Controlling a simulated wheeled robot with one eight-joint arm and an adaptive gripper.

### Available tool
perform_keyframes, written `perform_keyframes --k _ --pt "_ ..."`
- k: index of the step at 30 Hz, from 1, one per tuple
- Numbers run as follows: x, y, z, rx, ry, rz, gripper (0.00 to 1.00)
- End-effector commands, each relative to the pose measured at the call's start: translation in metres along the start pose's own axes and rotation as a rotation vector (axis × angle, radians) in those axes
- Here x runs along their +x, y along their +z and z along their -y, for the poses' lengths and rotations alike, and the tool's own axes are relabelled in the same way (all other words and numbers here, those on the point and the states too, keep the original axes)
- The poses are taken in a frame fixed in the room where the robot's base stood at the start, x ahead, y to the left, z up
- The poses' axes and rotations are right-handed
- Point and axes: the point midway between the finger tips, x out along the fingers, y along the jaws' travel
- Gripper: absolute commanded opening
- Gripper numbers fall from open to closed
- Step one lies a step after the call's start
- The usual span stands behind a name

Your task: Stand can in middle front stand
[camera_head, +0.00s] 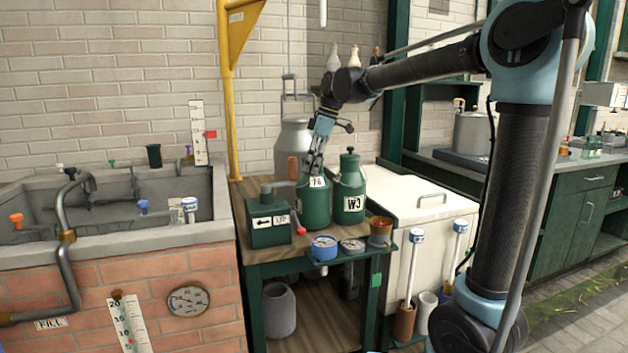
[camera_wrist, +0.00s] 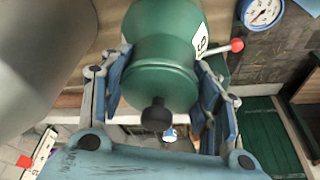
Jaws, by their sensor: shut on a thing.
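A green can (camera_head: 313,207) with a white number label is at the wooden table, between a green box and a second green can. In the wrist view the green can (camera_wrist: 160,50) shows its black knob towards the camera. My gripper (camera_head: 316,170) comes down from above, and its blue fingers (camera_wrist: 163,78) are shut on the can from both sides. I cannot tell whether its base touches the table.
The green box (camera_head: 269,222) with a red-tipped lever (camera_head: 300,231) is close on the left. A large metal churn (camera_head: 292,140) stands behind. A white chest (camera_head: 425,205) is on the right.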

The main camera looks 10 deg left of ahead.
Motion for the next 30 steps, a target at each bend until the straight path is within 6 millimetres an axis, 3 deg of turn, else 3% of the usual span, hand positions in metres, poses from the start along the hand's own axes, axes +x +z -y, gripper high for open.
perform_keyframes --k 8,30 --pt "-0.036 -0.011 0.000 0.000 0.000 -0.001 0.00" --pt "-0.202 -0.063 0.000 0.000 0.000 -0.001 0.00"
